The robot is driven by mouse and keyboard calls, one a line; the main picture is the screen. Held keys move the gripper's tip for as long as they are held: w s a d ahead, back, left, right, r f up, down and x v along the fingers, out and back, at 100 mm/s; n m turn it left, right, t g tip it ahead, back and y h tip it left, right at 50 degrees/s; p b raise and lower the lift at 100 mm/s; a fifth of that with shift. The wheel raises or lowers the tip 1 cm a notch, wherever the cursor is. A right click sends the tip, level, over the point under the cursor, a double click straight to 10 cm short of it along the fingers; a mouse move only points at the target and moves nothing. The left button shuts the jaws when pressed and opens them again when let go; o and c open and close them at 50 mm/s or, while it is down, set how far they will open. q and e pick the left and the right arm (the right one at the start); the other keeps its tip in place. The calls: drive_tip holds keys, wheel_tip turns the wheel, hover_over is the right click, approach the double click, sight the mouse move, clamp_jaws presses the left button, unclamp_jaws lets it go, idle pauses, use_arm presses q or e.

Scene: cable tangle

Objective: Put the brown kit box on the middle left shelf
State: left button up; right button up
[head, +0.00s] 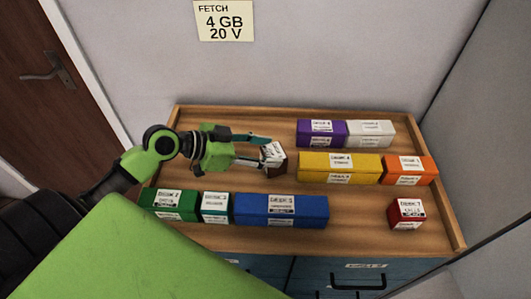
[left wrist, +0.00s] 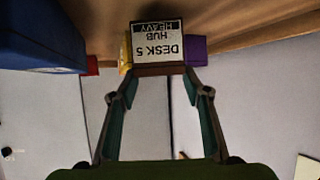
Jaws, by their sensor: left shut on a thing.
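The brown kit box (head: 277,170) is small, dark brown on its sides, with a white label on top. It sits between the fingertips of my left gripper (head: 264,153), over the middle of the wooden tray top. In the left wrist view the box (left wrist: 158,42) fills the gap between the two fingers of the left gripper (left wrist: 158,75); its label reads "DESK 5 HUB HEAVY". I cannot tell whether the box touches the wood. My right gripper is not in view. No middle left shelf can be made out.
Purple (head: 321,133), white (head: 370,133), yellow (head: 340,167), orange (head: 408,170), red (head: 406,214), blue (head: 282,210), teal (head: 215,207) and green (head: 175,204) boxes stand on the rimmed wooden top (head: 350,238). Blue drawers (head: 350,272) are below. A wall note (head: 223,21) reads "FETCH 4 GB 20 V".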

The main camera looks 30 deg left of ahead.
use_arm(q)
drive_tip(key=shift+f, duration=0.7)
drive_tip(key=shift+f, duration=0.1)
drive_tip(key=shift+f, duration=0.15)
drive_tip(key=o, duration=1.3)
